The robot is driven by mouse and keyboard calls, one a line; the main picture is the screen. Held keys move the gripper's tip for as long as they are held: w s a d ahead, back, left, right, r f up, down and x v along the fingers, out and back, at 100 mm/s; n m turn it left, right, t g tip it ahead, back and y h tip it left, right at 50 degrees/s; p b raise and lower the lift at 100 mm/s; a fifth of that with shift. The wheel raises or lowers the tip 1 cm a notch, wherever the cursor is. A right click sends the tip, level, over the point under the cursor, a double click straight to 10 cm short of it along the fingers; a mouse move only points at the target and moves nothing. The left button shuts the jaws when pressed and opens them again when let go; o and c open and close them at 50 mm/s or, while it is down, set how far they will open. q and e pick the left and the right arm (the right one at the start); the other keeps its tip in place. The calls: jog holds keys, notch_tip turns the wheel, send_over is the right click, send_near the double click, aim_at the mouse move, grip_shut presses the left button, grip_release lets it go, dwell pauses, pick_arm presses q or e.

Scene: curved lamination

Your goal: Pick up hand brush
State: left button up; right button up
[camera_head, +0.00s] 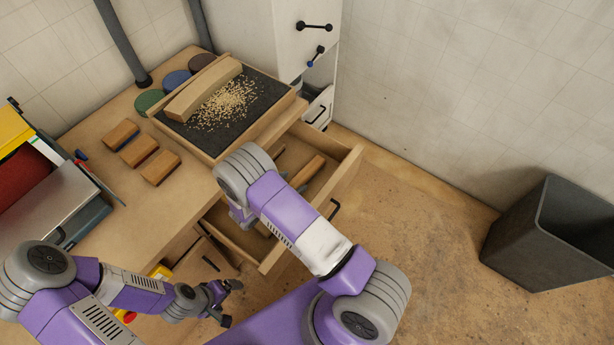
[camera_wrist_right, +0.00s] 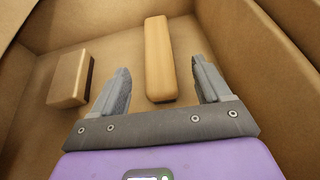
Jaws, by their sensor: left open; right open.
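An open wooden drawer (camera_head: 343,178) holds a long, light wooden piece (camera_head: 308,172), which looks like the hand brush or its handle; no bristles show. In the right wrist view the long piece (camera_wrist_right: 158,60) lies ahead of and between the fingers of my right gripper (camera_wrist_right: 163,88), which is open, empty and apart from it. A shorter wooden block with a dark side (camera_wrist_right: 70,78) lies to the left in the drawer. My left gripper (camera_head: 230,303) is open and empty, in front of the bench.
The drawer walls (camera_wrist_right: 235,60) stand close around my right gripper. A grey bin (camera_head: 535,240) stands far right.

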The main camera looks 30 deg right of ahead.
aim_at(303, 176)
jog(key=b+x, duration=0.1)
jog(key=x, duration=0.4)
jog(key=shift+w+d+f+b, duration=0.1)
jog(key=shift+w+f+b, duration=0.15)
jog(key=shift+f+b, duration=0.25)
jog(key=shift+w+d+f, duration=0.1)
jog(key=shift+d, duration=0.2)
jog(key=shift+c, duration=0.2)
jog(key=c, duration=1.1)
